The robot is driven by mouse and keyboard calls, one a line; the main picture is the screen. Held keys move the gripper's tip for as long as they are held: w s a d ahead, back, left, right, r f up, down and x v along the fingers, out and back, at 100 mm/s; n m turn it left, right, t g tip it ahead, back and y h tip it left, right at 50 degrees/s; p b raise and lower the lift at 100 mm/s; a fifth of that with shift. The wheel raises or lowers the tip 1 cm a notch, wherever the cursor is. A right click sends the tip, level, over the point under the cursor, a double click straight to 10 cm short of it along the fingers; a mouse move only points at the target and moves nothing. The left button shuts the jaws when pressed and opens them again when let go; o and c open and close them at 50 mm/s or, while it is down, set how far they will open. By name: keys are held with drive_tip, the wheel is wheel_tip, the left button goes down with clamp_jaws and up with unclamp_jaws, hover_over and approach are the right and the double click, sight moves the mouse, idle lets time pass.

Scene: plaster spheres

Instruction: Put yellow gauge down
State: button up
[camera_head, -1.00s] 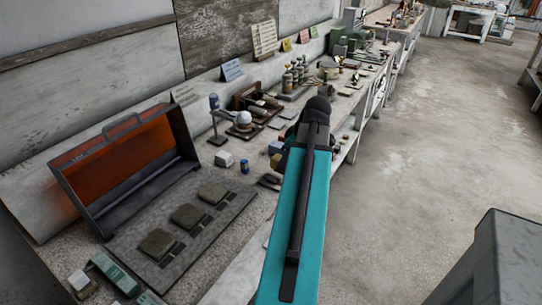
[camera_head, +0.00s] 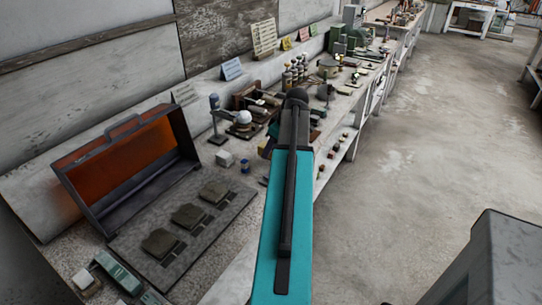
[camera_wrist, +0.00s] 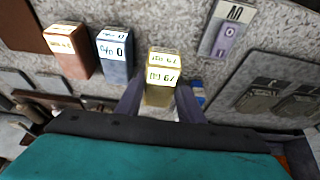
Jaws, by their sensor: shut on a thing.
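The yellow gauge (camera_wrist: 162,76) is a small upright block with a pale, labelled top, in the middle of the wrist view. My gripper (camera_wrist: 160,92) is shut on it, with one dark finger on each side. The gauge's lower part is hidden between the fingers, so I cannot tell whether it touches the bench. A copper-coloured block (camera_wrist: 68,50) and a dark grey-blue block (camera_wrist: 115,55) stand to its left, apart from it. In the head view my arm covers my gripper, and I cannot make out the gauge clearly.
Dark plates (camera_wrist: 258,100) and a small blue item (camera_wrist: 198,92) are at the right. The bench also holds an open orange-lined case (camera_head: 125,170) and a white sphere on a stand (camera_head: 244,118).

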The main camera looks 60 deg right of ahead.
drive_tip(key=shift+f+p, duration=0.5)
drive_tip(key=shift+f, duration=1.25)
drive_tip(key=shift+f, duration=0.15)
drive_tip(key=o, duration=1)
drive_tip(key=shift+c, duration=0.2)
drive_tip(key=b+v, duration=0.1)
drive_tip(key=v, duration=1.1)
drive_tip(key=shift+b, duration=0.35)
